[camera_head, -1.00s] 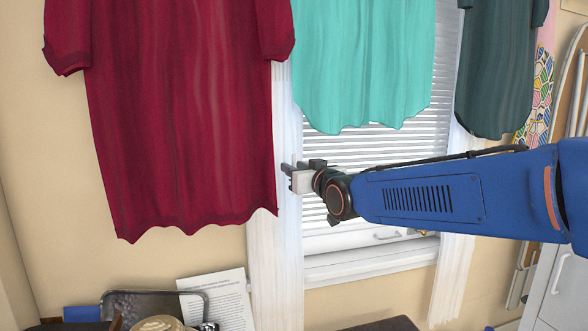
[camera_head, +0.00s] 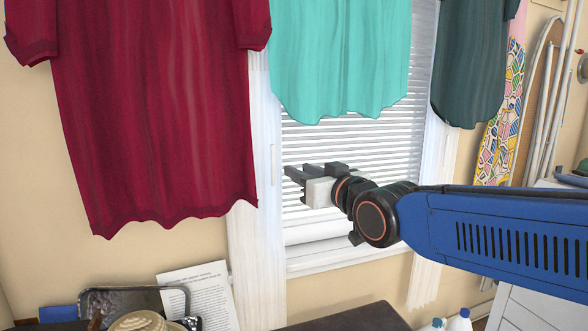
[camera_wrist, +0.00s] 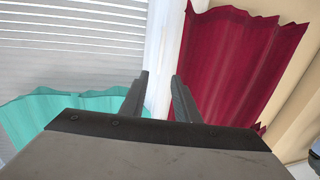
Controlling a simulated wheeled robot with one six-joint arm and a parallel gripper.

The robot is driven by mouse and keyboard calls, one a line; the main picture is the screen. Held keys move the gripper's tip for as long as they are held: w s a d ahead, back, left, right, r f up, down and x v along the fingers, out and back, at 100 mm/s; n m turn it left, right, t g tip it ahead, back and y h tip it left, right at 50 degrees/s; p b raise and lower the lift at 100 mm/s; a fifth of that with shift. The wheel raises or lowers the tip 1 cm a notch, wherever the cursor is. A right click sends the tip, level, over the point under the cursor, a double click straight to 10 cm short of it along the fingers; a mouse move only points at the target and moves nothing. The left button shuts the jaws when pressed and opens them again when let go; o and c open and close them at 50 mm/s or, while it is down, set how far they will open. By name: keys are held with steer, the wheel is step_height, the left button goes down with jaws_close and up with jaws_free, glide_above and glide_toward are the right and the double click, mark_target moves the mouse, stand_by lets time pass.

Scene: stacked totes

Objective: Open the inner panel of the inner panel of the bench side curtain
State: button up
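The white curtain has a left panel (camera_head: 257,245) along the window's left side, partly hidden by the red garment. A narrow upright pale detail (camera_head: 273,165) shows near its inner edge. The right panel (camera_head: 432,220) hangs on the window's other side. My gripper (camera_head: 296,174) is in front of the window, just right of the left panel's inner edge, its fingers pointing left. In the wrist view my gripper (camera_wrist: 160,76) has its fingers apart with nothing held. A white upright strip, seemingly the left panel (camera_wrist: 165,40), shows between and beyond the fingertips. Contact cannot be told.
A red garment (camera_head: 160,110), a turquoise garment (camera_head: 340,60) and a dark green one (camera_head: 475,60) hang above. Window blinds (camera_head: 340,145) lie behind my gripper. A dark bench surface (camera_head: 350,320), a tray (camera_head: 130,300) and a paper sheet (camera_head: 200,290) are below.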

steer(key=shift+v, duration=0.95)
steer(key=s+d+f+m+g+h, duration=0.2)
steer(key=s+d+f+g+h, duration=0.15)
steer(key=d+f, duration=0.5)
steer(key=s+d+f+m+g+h, duration=0.1)
steer(key=s+d+f+g+h, duration=0.15)
steer(key=s+d+f, duration=0.4)
steer(key=s+d+f+m+g+h, duration=0.1)
steer(key=s+d+f+g, duration=0.1)
steer(key=s+d+f, duration=0.2)
steer(key=s+d+f+m+g+h, duration=0.1)
steer(key=s+d+f+g, duration=0.2)
steer(key=s+f, duration=0.7)
steer(key=shift+s+d+f, duration=0.2)
steer(key=shift+d+f, duration=0.45)
steer(key=shift+d, duration=0.15)
